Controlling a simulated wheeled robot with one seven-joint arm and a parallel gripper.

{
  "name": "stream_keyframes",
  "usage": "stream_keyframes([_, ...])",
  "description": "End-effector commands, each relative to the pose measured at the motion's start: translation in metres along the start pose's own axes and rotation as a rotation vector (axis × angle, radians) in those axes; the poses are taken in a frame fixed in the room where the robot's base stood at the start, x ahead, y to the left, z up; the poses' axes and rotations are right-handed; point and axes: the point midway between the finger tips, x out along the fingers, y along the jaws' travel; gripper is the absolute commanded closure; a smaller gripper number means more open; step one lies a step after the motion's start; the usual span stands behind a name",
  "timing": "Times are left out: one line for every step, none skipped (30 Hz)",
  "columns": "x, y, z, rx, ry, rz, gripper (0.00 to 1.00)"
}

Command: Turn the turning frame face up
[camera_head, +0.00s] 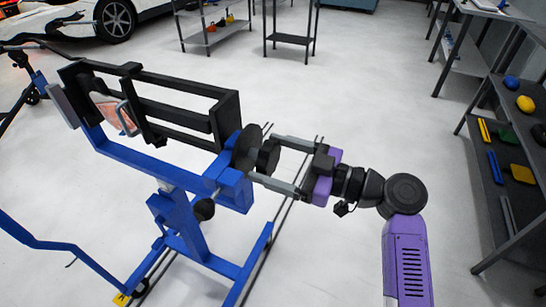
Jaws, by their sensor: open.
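The turning frame (185,88) is a black rectangular frame with long bars, carried on a blue stand (178,226). It is tilted, with its bars running from upper left to the stand's right-hand head. A part with an orange-red patch (107,110) shows at its left end. A round black knob (268,157) sticks out at the right end of its axis. My gripper (269,160) is open, with its two grey fingers on either side of the knob. I cannot tell whether the fingers touch it. Which face of the frame is up is unclear.
A dark shelf (507,215) with yellow, blue and green items stands at the right. A white car (88,18) and small black tables (290,39) are at the back. A blue bent bar (45,245) is at lower left. The white floor (330,90) between is clear.

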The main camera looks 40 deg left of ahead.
Motion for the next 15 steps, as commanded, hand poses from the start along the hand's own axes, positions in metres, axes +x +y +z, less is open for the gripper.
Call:
stream_keyframes([-0.0001,0.0001,-0.0001,0.0,0.0,0.0,0.22])
stream_keyframes([-0.0001,0.0001,-0.0001,0.0,0.0,0.0,0.28])
stream_keyframes([-0.0002,0.0001,-0.0001,0.0,0.0,0.0,0.35])
stream_keyframes([-0.0002,0.0001,-0.0002,0.0,0.0,0.0,0.41])
stream_keyframes([-0.0002,0.0001,-0.0001,0.0,0.0,0.0,0.47])
stream_keyframes([-0.0002,0.0001,-0.0002,0.0,0.0,0.0,0.55])
stream_keyframes([-0.0003,0.0001,-0.0002,0.0,0.0,0.0,0.61])
stream_keyframes([-0.0003,0.0,-0.0002,0.0,0.0,0.0,0.67])
stream_keyframes([-0.0003,0.0001,-0.0002,0.0,0.0,0.0,0.75])
stream_keyframes([-0.0003,0.0001,-0.0002,0.0,0.0,0.0,0.8])
stream_keyframes([-0.0003,0.0,-0.0002,0.0,0.0,0.0,0.86])
stream_keyframes([-0.0003,0.0001,-0.0003,0.0,0.0,0.0,0.94])
stream_keyframes([-0.0003,0.0,-0.0002,0.0,0.0,0.0,1.0])
stream_keyframes([-0.0004,0.0,-0.0003,0.0,0.0,0.0,1.0])
stream_keyframes([-0.0004,0.0,-0.0003,0.0,0.0,0.0,1.0])
